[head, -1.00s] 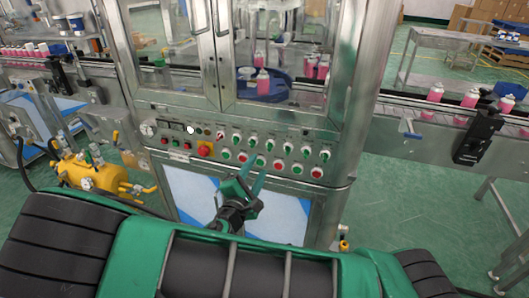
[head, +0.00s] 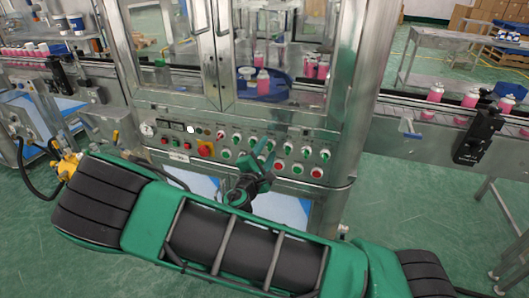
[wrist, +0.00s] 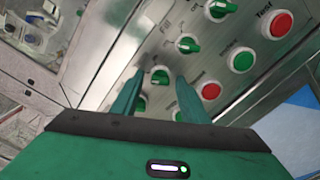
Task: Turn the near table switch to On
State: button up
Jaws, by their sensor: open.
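The control panel (head: 200,165) carries an upper row of rotary switches with green handles and a lower row of red and green buttons. My gripper (head: 264,154) is in front of the middle of this panel, fingers apart and empty. In the wrist view, one green-handled switch (wrist: 160,76) shows between the open fingertips (wrist: 161,73). I cannot tell whether they touch it. Two more green-handled switches (wrist: 189,44) (wrist: 220,8) lie up and to the right. The labels are too blurred to tell which is the near table switch.
Green button (wrist: 240,60) and red button (wrist: 210,91) sit close to the right finger. A red stop button (head: 205,148) is on the panel's left. Glass doors (head: 275,50) stand above. A conveyor with pink cans (head: 470,98) runs at right.

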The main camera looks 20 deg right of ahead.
jog(key=shift+c, duration=0.6)
jog(key=shift+a, duration=0.1)
grip_shut()
jog(key=shift+m, duration=0.4)
jog(key=m, duration=0.5)
jog(key=shift+m, duration=0.3)
jog(key=m, duration=0.5)
jog(key=shift+f, duration=0.15)
jog(key=shift+m, duration=0.4)
